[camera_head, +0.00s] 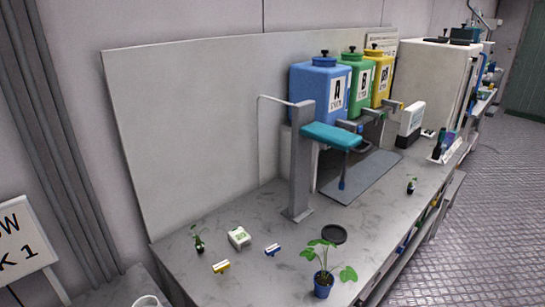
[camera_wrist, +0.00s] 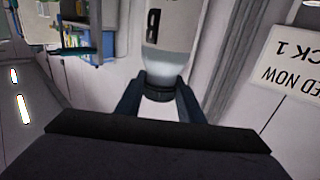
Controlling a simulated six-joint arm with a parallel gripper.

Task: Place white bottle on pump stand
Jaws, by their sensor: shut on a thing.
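In the wrist view my gripper (camera_wrist: 158,92) is shut on the dark neck or cap of a white bottle (camera_wrist: 165,67). The bottle has a label with a black letter, and its far part is cut off by the top edge. In the head view my gripper is not visible. A grey upright stand with a teal arm (camera_head: 334,136), possibly the pump stand, is on the bench; a thin tube runs from its top. A round black disc (camera_head: 333,234) lies on the bench in front of it. I cannot tell which of these is the pump stand.
Blue (camera_head: 317,85), green (camera_head: 361,85) and yellow (camera_head: 383,74) tanks stand behind. A potted plant (camera_head: 322,284) is near the bench's front edge. A sign (camera_head: 20,240) is at far left.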

